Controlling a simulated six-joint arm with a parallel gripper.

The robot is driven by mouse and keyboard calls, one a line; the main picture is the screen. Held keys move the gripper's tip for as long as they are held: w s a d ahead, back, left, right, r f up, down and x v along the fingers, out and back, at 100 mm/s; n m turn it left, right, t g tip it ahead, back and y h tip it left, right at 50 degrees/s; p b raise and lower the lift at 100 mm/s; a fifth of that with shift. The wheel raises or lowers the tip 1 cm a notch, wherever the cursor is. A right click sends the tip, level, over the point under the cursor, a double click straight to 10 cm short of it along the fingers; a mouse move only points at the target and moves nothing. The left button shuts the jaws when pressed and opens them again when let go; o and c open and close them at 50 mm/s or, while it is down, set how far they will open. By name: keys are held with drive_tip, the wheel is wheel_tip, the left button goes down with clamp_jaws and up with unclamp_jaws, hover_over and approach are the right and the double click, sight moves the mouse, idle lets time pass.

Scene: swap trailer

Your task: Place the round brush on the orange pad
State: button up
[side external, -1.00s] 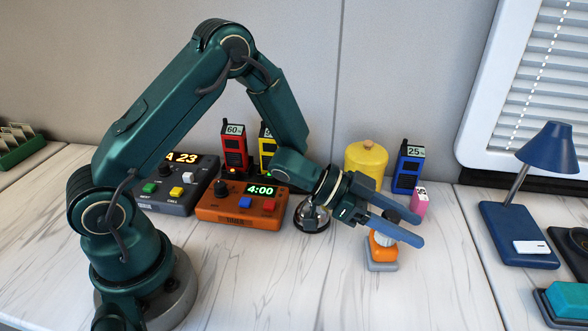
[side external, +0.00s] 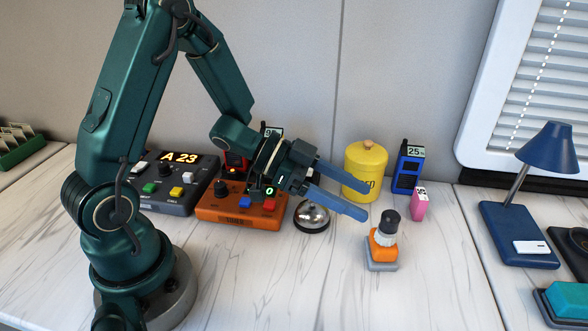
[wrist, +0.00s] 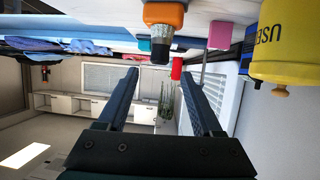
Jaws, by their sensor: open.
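The round brush (side external: 389,223), with a dark round top and a pale grey middle, stands upright on the orange pad (side external: 383,250), which has a grey base. My gripper (side external: 370,198) is open and empty, up and to the left of the brush, apart from it in the picture. In the wrist view the scene is upside down. There the brush (wrist: 161,46) hangs from the orange pad (wrist: 163,14), ahead of the gap between my open fingers (wrist: 160,66).
A silver bell (side external: 311,215) and an orange timer (side external: 225,208) stand left of the brush. A yellow canister (side external: 364,178), a blue radio (side external: 407,168) and a pink block (side external: 419,203) stand behind. A blue lamp (side external: 518,235) is at right. The front table is clear.

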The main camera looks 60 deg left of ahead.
drive_tip(key=w+a+r+n+t+y, duration=0.25)
drive_tip(key=a+r+n+y, duration=0.35)
drive_tip(key=a+y, duration=0.4)
drive_tip(key=s+d+n+g, duration=0.2)
drive_tip(key=s, duration=0.7)
drive_tip(key=s+d+n+g, duration=0.1)
drive_tip(key=s+d+g, duration=0.1)
drive_tip(key=s, duration=0.7)
drive_tip(key=shift+s+d+n+g, duration=0.15)
drive_tip(key=shift+s+n+g, duration=0.2)
drive_tip(key=shift+g, duration=0.4)
drive_tip(key=shift+w, duration=0.1)
